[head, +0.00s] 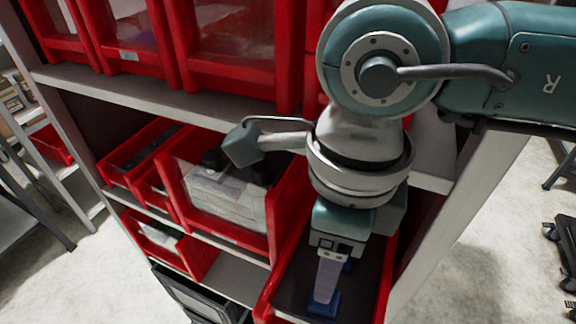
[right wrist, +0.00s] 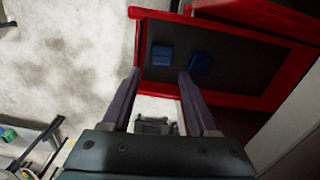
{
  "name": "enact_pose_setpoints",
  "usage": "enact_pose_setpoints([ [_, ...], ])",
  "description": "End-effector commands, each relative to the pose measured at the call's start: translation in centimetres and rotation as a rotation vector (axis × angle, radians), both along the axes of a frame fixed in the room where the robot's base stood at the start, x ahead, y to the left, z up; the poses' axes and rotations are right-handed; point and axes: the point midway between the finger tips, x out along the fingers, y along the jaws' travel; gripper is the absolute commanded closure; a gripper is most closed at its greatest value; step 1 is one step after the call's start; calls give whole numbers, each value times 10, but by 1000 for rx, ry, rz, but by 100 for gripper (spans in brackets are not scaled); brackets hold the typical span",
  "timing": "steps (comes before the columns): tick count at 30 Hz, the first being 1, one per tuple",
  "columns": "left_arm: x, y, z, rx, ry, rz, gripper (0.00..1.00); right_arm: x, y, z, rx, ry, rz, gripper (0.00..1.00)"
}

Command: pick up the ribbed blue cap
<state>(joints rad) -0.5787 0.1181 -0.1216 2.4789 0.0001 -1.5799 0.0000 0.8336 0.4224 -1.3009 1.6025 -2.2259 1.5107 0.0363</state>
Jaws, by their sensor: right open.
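Two small blue pieces lie on the dark floor of a red bin (right wrist: 228,97): a left blue piece (right wrist: 162,55) and a right blue piece (right wrist: 199,63). Both look like blue caps; I cannot tell which is ribbed. In the head view one blue piece (head: 323,307) shows at the fingertip, and another (head: 348,265) is partly hidden behind the finger. My right gripper (right wrist: 160,74) is open and empty, pointing into the bin. In the right wrist view the left piece lies beyond the gap between the fingertips; the right one is by the right fingertip. My left gripper is not in view.
A neighbouring red bin holds a clear-fronted stack (head: 225,200). More red bins (head: 235,50) line the upper shelf (head: 150,92). The shelf's side post (head: 455,215) stands close to the right of the bin. Open floor (head: 480,265) lies beyond it.

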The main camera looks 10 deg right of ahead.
Motion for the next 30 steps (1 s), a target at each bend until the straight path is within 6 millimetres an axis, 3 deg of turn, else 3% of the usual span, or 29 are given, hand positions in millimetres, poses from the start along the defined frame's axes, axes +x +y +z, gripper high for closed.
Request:
enact_pose_setpoints([
  [9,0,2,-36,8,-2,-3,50,1,-4,-46,-18,-3,0,40],
  [14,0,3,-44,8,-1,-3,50,2,-3,-57,-16,-2,0,40],
  [21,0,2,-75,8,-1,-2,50,3,-2,-96,-14,-1,0,40],
  [30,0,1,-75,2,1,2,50,3,-2,-98,-14,-3,1,41],
])
